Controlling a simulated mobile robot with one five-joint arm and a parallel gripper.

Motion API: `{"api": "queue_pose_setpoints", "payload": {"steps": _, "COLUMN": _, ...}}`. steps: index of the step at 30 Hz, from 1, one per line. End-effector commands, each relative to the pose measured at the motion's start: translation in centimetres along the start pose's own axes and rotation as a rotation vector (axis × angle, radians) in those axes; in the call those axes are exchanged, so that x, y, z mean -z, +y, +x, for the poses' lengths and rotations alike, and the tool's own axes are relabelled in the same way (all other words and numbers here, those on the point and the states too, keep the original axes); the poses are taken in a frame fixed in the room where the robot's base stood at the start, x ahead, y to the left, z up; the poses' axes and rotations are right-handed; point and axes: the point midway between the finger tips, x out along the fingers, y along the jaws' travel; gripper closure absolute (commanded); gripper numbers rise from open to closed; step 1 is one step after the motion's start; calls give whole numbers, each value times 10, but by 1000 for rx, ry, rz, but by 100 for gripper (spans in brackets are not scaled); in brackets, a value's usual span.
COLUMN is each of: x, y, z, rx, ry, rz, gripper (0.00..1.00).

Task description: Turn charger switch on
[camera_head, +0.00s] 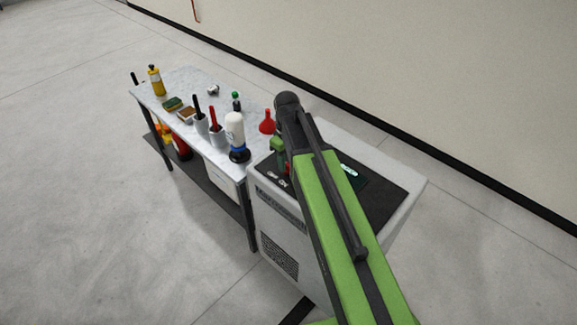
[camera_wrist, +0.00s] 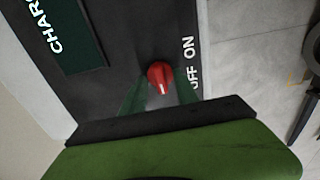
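The charger (camera_head: 408,187) is a white cabinet with a dark top panel, partly hidden behind my arm in the head view. Its red rotary switch (camera_wrist: 160,75) shows in the wrist view, with a white mark on the side towards the bottom of the picture. White OFF and ON labels (camera_wrist: 191,63) lie to its right, OFF lower and ON higher. My gripper (camera_wrist: 161,82) has its two green fingers apart, one on each side of the switch. I cannot tell whether they touch it. In the head view my gripper (camera_head: 281,158) is over the panel's left part.
A table (camera_head: 180,82) left of the charger holds a white bottle (camera_head: 235,129), a red funnel (camera_head: 267,122), a yellow bottle (camera_head: 155,80) and several tools in cups. A wall stands behind. The floor in front is clear.

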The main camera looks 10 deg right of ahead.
Motion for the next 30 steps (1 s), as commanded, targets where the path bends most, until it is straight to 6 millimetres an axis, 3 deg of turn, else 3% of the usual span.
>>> {"api": "queue_pose_setpoints", "payload": {"steps": 3, "x": 0, "y": 0, "z": -1, "rx": 0, "ry": 0, "rz": 0, "gripper": 64}}
{"api": "queue_pose_setpoints", "payload": {"steps": 12, "x": 0, "y": 1, "z": -1, "rx": 0, "ry": 0, "rz": 1, "gripper": 100}}
{"api": "queue_pose_setpoints", "payload": {"steps": 30, "x": -1, "y": 3, "z": -1, "rx": -4, "ry": -1, "rz": 102, "gripper": 100}}
